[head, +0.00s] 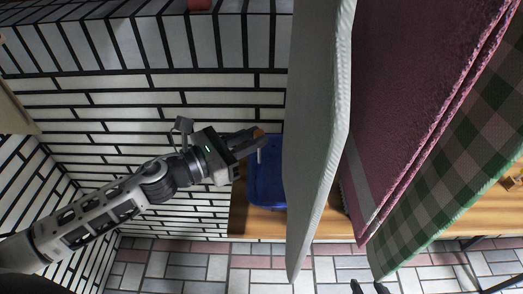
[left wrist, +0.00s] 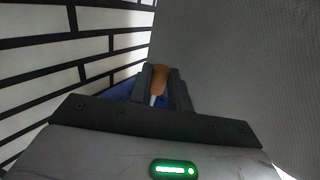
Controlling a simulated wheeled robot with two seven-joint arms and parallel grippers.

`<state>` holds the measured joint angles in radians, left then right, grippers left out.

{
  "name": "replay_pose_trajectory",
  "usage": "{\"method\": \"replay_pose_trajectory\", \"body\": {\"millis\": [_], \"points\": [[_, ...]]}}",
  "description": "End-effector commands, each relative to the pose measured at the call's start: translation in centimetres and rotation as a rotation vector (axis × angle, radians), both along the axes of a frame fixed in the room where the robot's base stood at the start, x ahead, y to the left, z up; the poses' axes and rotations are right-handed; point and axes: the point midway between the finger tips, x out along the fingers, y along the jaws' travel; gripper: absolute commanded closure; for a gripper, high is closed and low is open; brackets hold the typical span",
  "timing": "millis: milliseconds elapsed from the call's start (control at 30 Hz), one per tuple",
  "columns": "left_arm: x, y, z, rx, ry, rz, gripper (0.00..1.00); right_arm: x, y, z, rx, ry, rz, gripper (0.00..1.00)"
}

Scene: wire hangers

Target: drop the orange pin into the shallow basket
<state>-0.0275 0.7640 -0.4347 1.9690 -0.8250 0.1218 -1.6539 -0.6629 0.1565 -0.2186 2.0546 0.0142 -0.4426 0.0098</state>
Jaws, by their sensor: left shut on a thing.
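My left gripper (head: 252,142) is shut on the orange pin (head: 259,133), whose orange end shows at the fingertips. In the left wrist view the orange pin (left wrist: 160,78) stands out between the two fingers of the left gripper (left wrist: 160,92), with a paler part below. The blue shallow basket (head: 266,196) sits on a wooden surface, below and just beyond the fingertips in the head view. Its right side is hidden behind a hanging white cloth. Two dark fingertips of my right gripper (head: 368,287) show apart at the bottom edge, with nothing seen between them.
The white cloth (head: 316,130) hangs close to the right of the left gripper. A pink cloth (head: 420,90) and a green checked cloth (head: 455,160) hang further right. The wooden surface (head: 240,215) runs beneath them. A white brick wall (head: 150,100) stands behind.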

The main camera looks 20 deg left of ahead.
Motion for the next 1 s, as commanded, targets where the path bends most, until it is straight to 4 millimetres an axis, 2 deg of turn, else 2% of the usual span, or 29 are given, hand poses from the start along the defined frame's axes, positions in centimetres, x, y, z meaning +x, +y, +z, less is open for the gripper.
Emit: {"method": "replay_pose_trajectory", "body": {"millis": [167,200,300,533,700,1000], "points": [[2.3,-1.9,0.4,0.0,-0.004,-0.001,1.0,0.1,-0.1,0.7,-0.004,-0.003,-0.001,0.64],[2.1,-1.8,-1.0,-0.002,0.003,0.001,1.0,0.1,-0.1,0.0,-0.004,-0.004,-0.002,0.64],[2.0,-1.8,-2.4,-0.003,0.004,0.002,1.0,0.2,-0.1,-0.4,-0.003,-0.003,-0.002,0.64],[2.0,-1.7,-4.1,-0.002,0.002,0.0,1.0,0.3,0.1,-0.3,0.005,-0.002,-0.007,0.64],[2.0,-1.7,-6.5,-0.004,0.003,0.002,1.0,0.3,0.2,-0.5,0.011,-0.005,-0.009,0.64],[2.0,-1.7,-7.0,-0.001,-0.001,0.0,1.0,-0.1,0.3,-0.4,0.014,-0.001,-0.007,0.64]]}}
